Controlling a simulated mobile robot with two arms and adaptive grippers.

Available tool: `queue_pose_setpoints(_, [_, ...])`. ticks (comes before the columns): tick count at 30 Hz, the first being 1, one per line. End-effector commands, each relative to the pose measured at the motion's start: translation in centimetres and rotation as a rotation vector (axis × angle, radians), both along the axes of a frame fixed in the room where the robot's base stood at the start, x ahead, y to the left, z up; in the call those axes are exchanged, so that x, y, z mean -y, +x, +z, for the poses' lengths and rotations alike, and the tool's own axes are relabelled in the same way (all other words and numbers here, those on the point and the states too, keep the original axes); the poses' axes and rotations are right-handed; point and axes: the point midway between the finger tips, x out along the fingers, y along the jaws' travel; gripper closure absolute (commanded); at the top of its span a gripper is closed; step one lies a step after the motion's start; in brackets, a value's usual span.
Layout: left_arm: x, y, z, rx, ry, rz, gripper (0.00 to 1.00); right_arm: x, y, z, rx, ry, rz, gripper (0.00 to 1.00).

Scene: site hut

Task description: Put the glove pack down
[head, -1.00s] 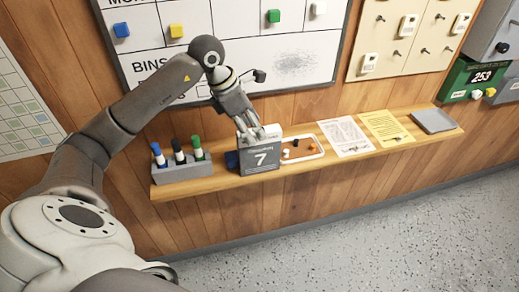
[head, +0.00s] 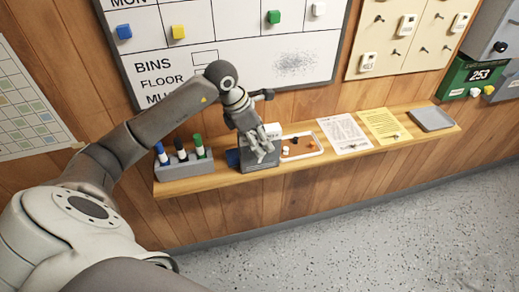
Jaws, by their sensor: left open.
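My left gripper (head: 262,152) is open and hangs low over the wooden shelf, in front of a grey block calendar (head: 262,166), and hides much of its face. No object shows between its fingers. A small dark blue item (head: 232,158) lies on the shelf just left of the calendar, partly hidden. I cannot tell whether it is the glove pack, and nothing else in view clearly looks like one. My right gripper is not in view.
On the shelf (head: 205,184), a grey marker holder (head: 185,170) stands at the left. Right of the calendar are a white-rimmed tray (head: 318,151) of small pieces, a white sheet (head: 345,135), a yellow sheet (head: 385,126) and a grey tray (head: 432,119). A whiteboard (head: 245,55) hangs above.

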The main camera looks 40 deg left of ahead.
Motion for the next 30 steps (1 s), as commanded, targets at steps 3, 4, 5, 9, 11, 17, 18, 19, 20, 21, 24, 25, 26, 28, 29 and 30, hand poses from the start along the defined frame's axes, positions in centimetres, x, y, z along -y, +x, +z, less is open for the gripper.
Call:
queue_pose_setpoints(3, [-0.01,0.01,-0.18,0.001,0.001,0.000,0.44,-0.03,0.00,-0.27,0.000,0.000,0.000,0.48])
queue_pose_setpoints(4, [-0.01,0.01,-0.21,0.000,0.000,0.000,0.44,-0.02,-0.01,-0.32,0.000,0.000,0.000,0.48])
queue_pose_setpoints(5, [-0.01,0.01,-0.24,0.000,0.000,0.000,0.44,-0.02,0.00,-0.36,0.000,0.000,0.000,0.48])
queue_pose_setpoints(9, [-0.02,0.00,-0.36,0.000,0.000,0.000,0.44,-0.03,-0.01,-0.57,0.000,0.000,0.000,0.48])
queue_pose_setpoints(11, [-0.01,0.00,-0.39,0.000,0.000,0.000,0.44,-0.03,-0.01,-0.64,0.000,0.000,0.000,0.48])
queue_pose_setpoints(17, [-0.01,-0.01,-0.37,0.000,0.000,0.000,0.44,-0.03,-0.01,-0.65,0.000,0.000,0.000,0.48])
queue_pose_setpoints(18, [-0.01,-0.01,-0.37,0.001,-0.001,0.000,0.44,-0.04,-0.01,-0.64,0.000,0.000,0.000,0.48])
queue_pose_setpoints(19, [-0.01,-0.01,-0.37,0.000,0.000,0.000,0.44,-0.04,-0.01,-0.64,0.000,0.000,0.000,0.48])
queue_pose_setpoints(20, [-0.01,-0.01,-0.37,0.000,0.000,0.000,0.44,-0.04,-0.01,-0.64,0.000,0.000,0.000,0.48])
queue_pose_setpoints(21, [-0.01,-0.01,-0.37,0.000,0.000,0.000,0.46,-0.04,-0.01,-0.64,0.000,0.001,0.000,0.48])
queue_pose_setpoints(24, [-0.01,-0.01,-0.37,0.000,0.000,0.000,0.59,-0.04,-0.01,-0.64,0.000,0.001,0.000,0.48])
queue_pose_setpoints(25, [-0.01,-0.01,-0.37,0.000,0.000,0.000,0.63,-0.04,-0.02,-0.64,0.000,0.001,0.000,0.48])
queue_pose_setpoints(26, [-0.01,-0.01,-0.37,0.000,0.000,0.000,0.67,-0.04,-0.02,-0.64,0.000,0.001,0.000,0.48])
queue_pose_setpoints(28, [-0.01,-0.01,-0.37,0.000,0.000,0.000,0.76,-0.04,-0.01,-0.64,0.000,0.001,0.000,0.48])
queue_pose_setpoints(29, [-0.01,-0.01,-0.37,0.000,0.000,0.000,0.80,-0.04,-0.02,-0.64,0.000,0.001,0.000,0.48])
queue_pose_setpoints(30, [0.00,0.00,-0.38,0.000,0.000,0.000,0.85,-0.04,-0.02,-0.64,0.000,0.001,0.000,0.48])
